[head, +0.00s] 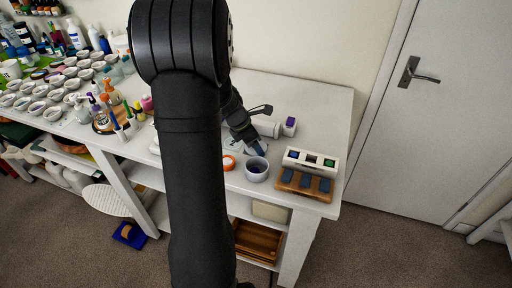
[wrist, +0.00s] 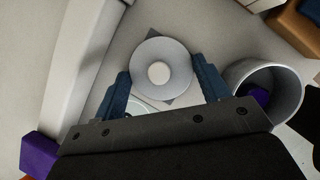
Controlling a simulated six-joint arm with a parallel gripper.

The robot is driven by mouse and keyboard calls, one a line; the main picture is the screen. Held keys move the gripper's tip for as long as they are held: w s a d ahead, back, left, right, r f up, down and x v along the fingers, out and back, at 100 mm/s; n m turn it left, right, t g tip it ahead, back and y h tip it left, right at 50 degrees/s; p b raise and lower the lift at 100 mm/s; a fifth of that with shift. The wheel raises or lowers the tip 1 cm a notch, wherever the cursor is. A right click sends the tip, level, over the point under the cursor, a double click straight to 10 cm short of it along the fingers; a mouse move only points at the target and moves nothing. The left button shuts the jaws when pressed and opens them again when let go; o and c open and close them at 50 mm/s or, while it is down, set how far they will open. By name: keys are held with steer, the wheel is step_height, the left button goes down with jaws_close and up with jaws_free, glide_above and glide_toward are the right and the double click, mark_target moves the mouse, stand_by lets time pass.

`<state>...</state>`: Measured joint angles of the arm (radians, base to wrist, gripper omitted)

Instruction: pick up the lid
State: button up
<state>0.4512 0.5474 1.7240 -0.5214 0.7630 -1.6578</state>
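The lid (head: 232,143) is not clear in the head view, where my arm and gripper crowd that spot. In the wrist view the lid (wrist: 141,66) is a round grey disc with a pale knob at its centre. My gripper (wrist: 161,68) is open, with one blue finger at each side of the disc and nothing held between them at the knob. I cannot tell whether the fingers touch the disc's rim. In the head view my gripper (head: 256,147) is low over the table, just behind a grey cup.
The grey cup (wrist: 235,73) with purple contents stands close to the right finger. A white container with a purple end (wrist: 40,154) lies left.

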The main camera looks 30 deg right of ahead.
steer(key=c, duration=0.4)
steer(key=shift+r, duration=0.1)
steer(key=shift+r, duration=0.5)
step_height(320, 180, up, 3)
steer(key=s+d+r, duration=0.5)
steer(key=s+r, duration=0.1)
steer(key=s, duration=0.4)
steer(key=a+m+g, duration=0.2)
steer(key=a+m, duration=0.4)
steer(key=a, duration=0.3)
steer(key=shift+y, duration=0.3)
steer(key=shift+w+a+f, duration=0.1)
steer(key=shift+w+f, duration=0.1)
steer(key=shift+f, duration=1.2)
steer(key=shift+w+a+f, duration=0.1)
steer(key=shift+w+f, duration=0.05)
steer(key=shift+f, duration=1.2)
